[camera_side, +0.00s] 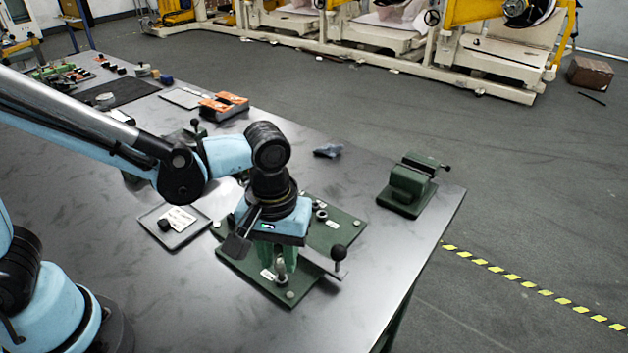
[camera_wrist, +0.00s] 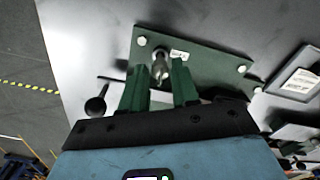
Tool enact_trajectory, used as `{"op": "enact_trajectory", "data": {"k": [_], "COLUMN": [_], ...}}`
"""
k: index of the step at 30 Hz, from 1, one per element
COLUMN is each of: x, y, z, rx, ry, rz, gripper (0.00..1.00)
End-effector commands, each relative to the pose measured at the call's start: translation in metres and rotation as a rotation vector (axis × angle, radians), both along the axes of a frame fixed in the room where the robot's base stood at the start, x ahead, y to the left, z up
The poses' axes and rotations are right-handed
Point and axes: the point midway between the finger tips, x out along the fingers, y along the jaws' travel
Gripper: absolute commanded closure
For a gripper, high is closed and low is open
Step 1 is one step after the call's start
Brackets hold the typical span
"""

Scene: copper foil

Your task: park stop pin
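The metal stop pin (camera_side: 281,271) stands near the front edge of the green fixture plate (camera_side: 330,236). It also shows in the wrist view (camera_wrist: 160,64), upright beside a small white label. My gripper (camera_side: 278,258) points down over this end of the plate. In the wrist view its two green fingers (camera_wrist: 159,80) are apart, with the pin seen in the gap between their tips. I see no clear contact with the pin. Whether the tips are level with its head or above it, I cannot tell. My wrist hides the plate's middle in the side view.
A lever with a black ball knob (camera_side: 338,252) sticks up at the plate's right side, close to my gripper. A grey tray (camera_side: 176,225) with a label lies left of the plate. A green vise (camera_side: 409,187) stands near the table's right edge. A blue-grey cloth (camera_side: 328,150) lies behind.

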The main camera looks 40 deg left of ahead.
Motion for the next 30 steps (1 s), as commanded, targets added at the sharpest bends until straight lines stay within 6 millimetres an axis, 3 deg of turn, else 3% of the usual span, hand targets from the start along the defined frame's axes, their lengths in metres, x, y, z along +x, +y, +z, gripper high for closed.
{"op": "enact_trajectory", "data": {"k": [12, 18, 30], "x": [0.0, 0.0, 0.0001], "y": [0.0, 0.0, 0.0], "z": [0.0044, 0.0043, 0.0085], "rx": [0.0, 0.0, 0.0], "ry": [0.0, 0.0, 0.0], "rz": [0.0, 0.0, 0.0], "gripper": [0.7, 0.41, 0.41]}}
